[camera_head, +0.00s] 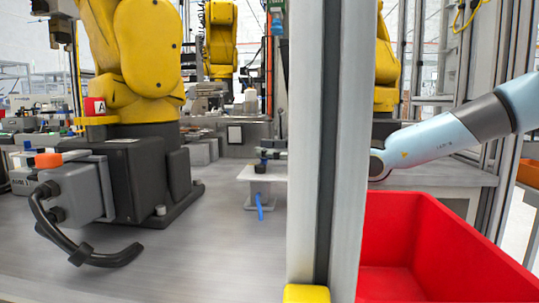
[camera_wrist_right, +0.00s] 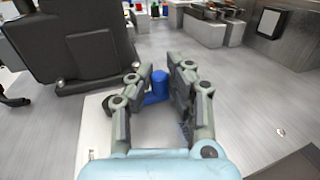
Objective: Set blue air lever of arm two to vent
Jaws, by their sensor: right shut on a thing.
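A small white stand (camera_head: 250,173) on the grey bench carries a dark fitting (camera_head: 261,168). A blue strip (camera_head: 260,206) hangs at its front. My right arm comes in from the right behind the post, and its grey gripper (camera_head: 272,154) shows just left of the post, over the stand. In the right wrist view the blue lever (camera_wrist_right: 158,86) lies between the fingertips of my right gripper (camera_wrist_right: 160,80), which is shut on it. The lever's lower part is partly hidden by the fingers. My left gripper is not in view.
A pale upright post (camera_head: 305,120) with a yellow foot stands close in front. A red bin (camera_head: 440,250) is at the lower right. A yellow robot arm (camera_head: 140,50) on a dark base stands left, with an orange lever (camera_head: 47,160) and black hose (camera_head: 90,258). The front bench is clear.

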